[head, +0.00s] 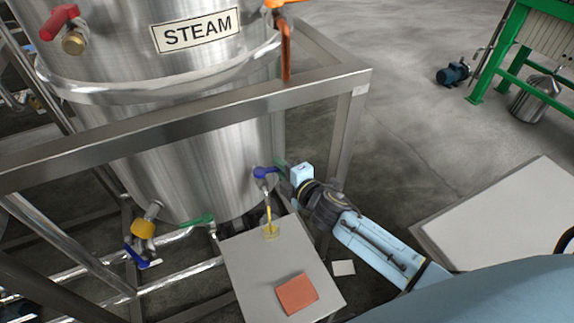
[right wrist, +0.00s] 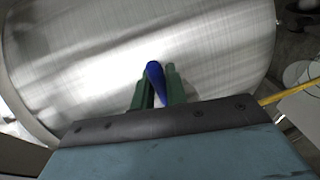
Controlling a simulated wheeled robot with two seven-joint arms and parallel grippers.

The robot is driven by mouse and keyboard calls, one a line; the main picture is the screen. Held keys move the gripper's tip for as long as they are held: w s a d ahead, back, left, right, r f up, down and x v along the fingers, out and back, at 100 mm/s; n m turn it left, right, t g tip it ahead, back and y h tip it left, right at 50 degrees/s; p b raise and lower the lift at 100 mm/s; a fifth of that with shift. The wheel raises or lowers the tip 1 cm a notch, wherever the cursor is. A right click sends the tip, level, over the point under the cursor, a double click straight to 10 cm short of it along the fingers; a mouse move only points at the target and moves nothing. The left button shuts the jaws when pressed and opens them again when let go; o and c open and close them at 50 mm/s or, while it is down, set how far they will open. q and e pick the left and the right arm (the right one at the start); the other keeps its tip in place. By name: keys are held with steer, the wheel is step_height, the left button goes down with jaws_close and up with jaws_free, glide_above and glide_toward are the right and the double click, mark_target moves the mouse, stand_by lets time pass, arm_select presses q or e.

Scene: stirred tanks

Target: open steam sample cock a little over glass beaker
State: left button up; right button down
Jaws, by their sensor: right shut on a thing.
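The steel tank (head: 190,130) carries a STEAM label (head: 196,31). Low on its right side is the sample cock with a blue lever (head: 262,172). My right gripper (head: 280,168) reaches it from the right. In the right wrist view the blue lever (right wrist: 155,78) stands between the green fingers (right wrist: 156,90), which are shut on it. A thin yellow stream (head: 268,213) runs down from the cock into the glass beaker (head: 271,233), which has yellow liquid in it and stands on a grey stand top below. My left gripper is not in view.
The grey stand top (head: 245,262) also bears an orange-red pad (head: 296,294). A steel frame rail (head: 190,125) crosses in front of the tank. A yellow valve (head: 143,228) and a green-handled valve (head: 198,220) sit at lower left.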

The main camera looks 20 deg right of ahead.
steer(key=c, duration=1.7)
jaws_free()
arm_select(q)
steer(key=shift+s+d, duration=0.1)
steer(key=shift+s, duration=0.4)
arm_select(e)
steer(key=o, duration=0.3)
steer(key=shift+s, duration=0.1)
